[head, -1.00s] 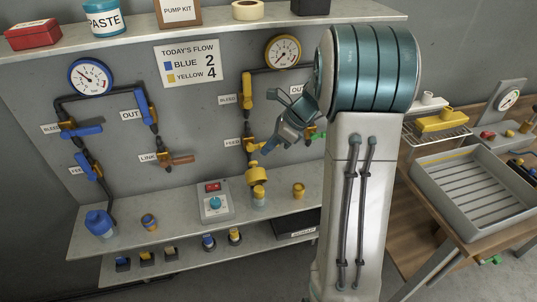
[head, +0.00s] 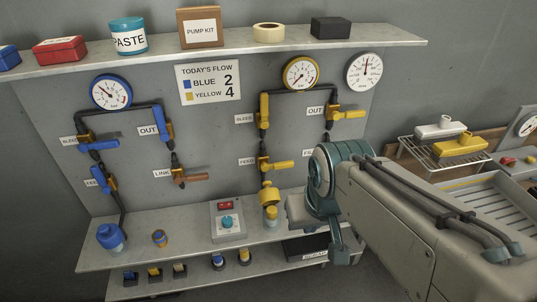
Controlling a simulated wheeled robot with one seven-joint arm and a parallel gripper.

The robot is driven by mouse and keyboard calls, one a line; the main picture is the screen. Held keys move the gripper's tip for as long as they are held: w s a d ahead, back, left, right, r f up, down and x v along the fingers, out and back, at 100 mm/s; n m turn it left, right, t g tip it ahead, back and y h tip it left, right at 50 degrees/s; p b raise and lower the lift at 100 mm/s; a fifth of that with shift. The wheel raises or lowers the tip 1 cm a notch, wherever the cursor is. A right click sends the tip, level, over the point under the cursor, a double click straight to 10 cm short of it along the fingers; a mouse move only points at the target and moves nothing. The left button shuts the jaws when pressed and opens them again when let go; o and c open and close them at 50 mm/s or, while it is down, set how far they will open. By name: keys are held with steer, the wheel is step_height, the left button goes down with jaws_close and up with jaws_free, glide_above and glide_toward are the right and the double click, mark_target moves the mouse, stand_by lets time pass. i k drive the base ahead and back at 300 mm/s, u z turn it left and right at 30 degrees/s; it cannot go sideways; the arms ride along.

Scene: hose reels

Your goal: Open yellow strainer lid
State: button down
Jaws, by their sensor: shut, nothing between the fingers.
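The yellow strainer (head: 269,196) hangs at the bottom of the yellow pipe line, under the feed valve, just above the shelf. Its round lid faces forward and looks closed. A small yellow-capped bottle (head: 271,216) stands directly below it on the shelf. My gripper (head: 297,211) is low in front of the shelf, a little right of the strainer and apart from it in the picture. It is shut and empty. My wrist and forearm hide part of it, and its fingertips are hard to make out.
The yellow feed valve handle (head: 281,165) sticks out right above the strainer. A grey box with a red display and blue knob (head: 227,221) stands left of it. A blue strainer (head: 110,236) is far left. A tray (head: 490,210) lies at right.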

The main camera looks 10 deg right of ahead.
mark_target(267, 196)
steer(key=z, duration=2.05)
steer(key=k, duration=0.9)
steer(key=u, duration=1.5)
steer(key=i, duration=0.7)
steer(key=u, duration=0.2)
